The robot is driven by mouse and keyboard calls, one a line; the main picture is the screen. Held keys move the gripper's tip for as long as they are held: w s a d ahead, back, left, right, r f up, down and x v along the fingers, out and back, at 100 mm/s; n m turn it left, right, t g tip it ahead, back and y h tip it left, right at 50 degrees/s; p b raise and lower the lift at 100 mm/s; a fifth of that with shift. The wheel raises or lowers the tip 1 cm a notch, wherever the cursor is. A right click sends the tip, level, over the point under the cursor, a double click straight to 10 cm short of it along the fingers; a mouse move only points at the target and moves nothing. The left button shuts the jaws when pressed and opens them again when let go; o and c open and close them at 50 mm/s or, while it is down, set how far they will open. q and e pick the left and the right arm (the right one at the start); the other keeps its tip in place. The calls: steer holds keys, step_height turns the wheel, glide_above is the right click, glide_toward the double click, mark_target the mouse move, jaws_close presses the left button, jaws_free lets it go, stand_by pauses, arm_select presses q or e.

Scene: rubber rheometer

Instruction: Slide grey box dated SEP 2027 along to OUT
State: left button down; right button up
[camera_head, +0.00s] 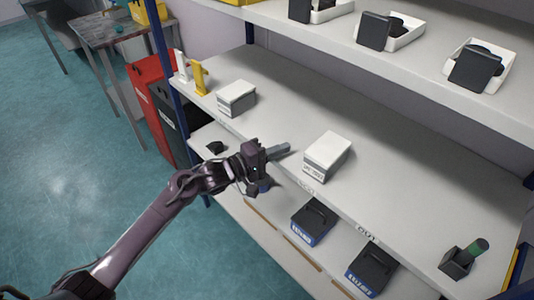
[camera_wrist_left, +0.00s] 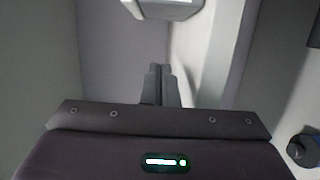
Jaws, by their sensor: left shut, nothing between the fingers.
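A pale grey-white box (camera_head: 328,155) sits on the middle shelf with a printed label on its front; the date is too small to read surely. A second similar box (camera_head: 236,98) sits further left on the same shelf, its label also unreadable. The OUT mark (camera_head: 366,234) is on the shelf's front edge, right of the nearer box. My left gripper (camera_head: 286,149) is shut and empty, left of the nearer box and apart from it, its fingers pointing right. In the left wrist view the shut fingers (camera_wrist_left: 159,84) show below a pale labelled box (camera_wrist_left: 168,9).
White and yellow upright holders (camera_head: 200,78) stand at the shelf's left end. White trays (camera_head: 390,32) line the upper shelf.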

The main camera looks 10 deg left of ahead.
mark_target(323, 176)
arm_select(q)
steer(key=x, duration=0.3)
steer(key=shift+w+d+r+p, duration=0.1)
steer(key=shift+w+d+p, duration=0.15)
steer(key=shift+d+p, duration=0.15)
steer(key=s+d+p, duration=0.1)
steer(key=s+d, duration=0.1)
steer(key=shift+s+p, duration=0.25)
steer(key=shift+p, duration=0.05)
steer(key=shift+s+d, duration=0.1)
steer(key=shift+d, duration=0.15)
steer(key=shift+f, duration=0.2)
arm_select(e)
steer(key=r, duration=0.1)
steer(key=w+r, duration=0.1)
steer(key=shift+w+d+r, duration=0.1)
steer(key=shift+r, duration=0.3)
